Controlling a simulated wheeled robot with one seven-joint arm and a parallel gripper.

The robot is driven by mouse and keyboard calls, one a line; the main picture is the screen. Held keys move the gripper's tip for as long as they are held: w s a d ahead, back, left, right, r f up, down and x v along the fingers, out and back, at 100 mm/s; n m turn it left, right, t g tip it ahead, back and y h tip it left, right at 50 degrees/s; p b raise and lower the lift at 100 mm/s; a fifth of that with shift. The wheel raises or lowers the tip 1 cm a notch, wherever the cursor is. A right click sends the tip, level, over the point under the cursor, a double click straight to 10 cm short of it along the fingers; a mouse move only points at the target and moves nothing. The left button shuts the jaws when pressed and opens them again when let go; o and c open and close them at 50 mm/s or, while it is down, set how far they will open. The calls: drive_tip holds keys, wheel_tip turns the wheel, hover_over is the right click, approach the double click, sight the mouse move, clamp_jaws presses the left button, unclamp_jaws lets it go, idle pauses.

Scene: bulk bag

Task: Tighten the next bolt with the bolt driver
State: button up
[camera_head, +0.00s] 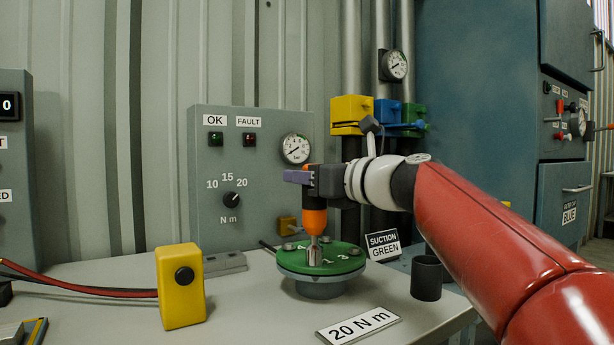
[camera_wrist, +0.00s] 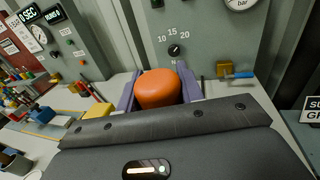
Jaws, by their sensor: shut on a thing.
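My gripper (camera_head: 299,177) is shut on the bolt driver (camera_head: 315,218), which has an orange body and a metal socket below. The driver is upright over the green flange (camera_head: 345,262), its socket at or just above the flange's front-left part; I cannot tell whether it sits on a bolt. Several bolt heads show around the flange top, one being a bolt (camera_head: 291,246) at the back left. In the wrist view the driver's orange top (camera_wrist: 158,88) is between the purple fingers. The torque knob (camera_head: 231,199) appears to point up and right, towards 20.
A "20 N m" sign (camera_head: 359,326) lies at the bench front. A yellow box with a black button (camera_head: 181,287) stands at left. A dark cup (camera_head: 426,278) and a "SUCTION GREEN" sign (camera_head: 382,245) are right of the flange. The grey control panel (camera_head: 255,165) stands behind; its lamps look dim.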

drive_tip(key=shift+w+f, duration=0.15)
drive_tip(key=shift+f, duration=0.2)
wheel_tip(320, 180, up, 5)
drive_tip(key=p, duration=0.5)
drive_tip(key=shift+r, duration=1.05)
